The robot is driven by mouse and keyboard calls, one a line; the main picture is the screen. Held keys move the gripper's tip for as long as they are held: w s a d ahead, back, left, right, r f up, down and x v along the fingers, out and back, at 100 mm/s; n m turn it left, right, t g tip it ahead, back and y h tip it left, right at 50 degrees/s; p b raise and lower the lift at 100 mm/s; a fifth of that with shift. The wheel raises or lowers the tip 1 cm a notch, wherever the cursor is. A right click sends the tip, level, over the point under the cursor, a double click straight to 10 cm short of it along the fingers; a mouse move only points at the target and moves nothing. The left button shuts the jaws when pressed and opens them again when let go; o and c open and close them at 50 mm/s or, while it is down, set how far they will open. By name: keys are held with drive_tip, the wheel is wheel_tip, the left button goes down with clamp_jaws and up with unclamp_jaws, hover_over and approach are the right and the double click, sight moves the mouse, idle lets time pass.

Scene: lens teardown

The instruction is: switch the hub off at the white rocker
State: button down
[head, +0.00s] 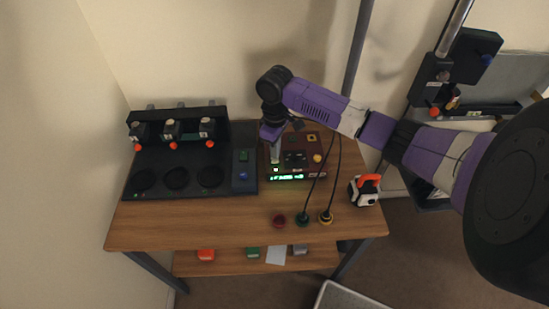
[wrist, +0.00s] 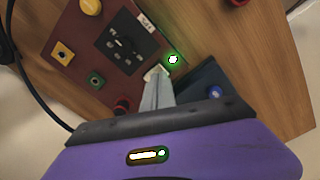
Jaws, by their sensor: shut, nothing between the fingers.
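The hub (head: 313,143) is a dark red box at the back of the wooden table, with a lit green display (head: 295,177) on its front. In the wrist view the hub (wrist: 75,70) carries a black panel (wrist: 122,45) with small pale marks, and a green lamp (wrist: 173,59) glows near its edge. My gripper (head: 275,161) points down over the hub's left side. In the wrist view my gripper's pale fingers (wrist: 157,76) are shut and empty, their tips beside the lamp.
A black station (head: 190,190) with several round wells stands to the left. Dark cables hang in front of the hub to red, green (head: 302,219) and yellow (head: 326,217) plugs. An orange-and-white device (head: 365,190) stands at the right edge. The front left tabletop is clear.

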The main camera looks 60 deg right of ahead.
sight(275, 161)
drive_tip(key=shift+f+b, duration=0.55)
drive_tip(key=shift+f, duration=0.6)
idle(0.5)
drive_tip(key=shift+r, duration=0.2)
wheel_tip(275, 161, up, 7)
drive_tip(key=p, duration=0.7)
drive_tip(key=shift+f, duration=0.15)
idle(0.4)
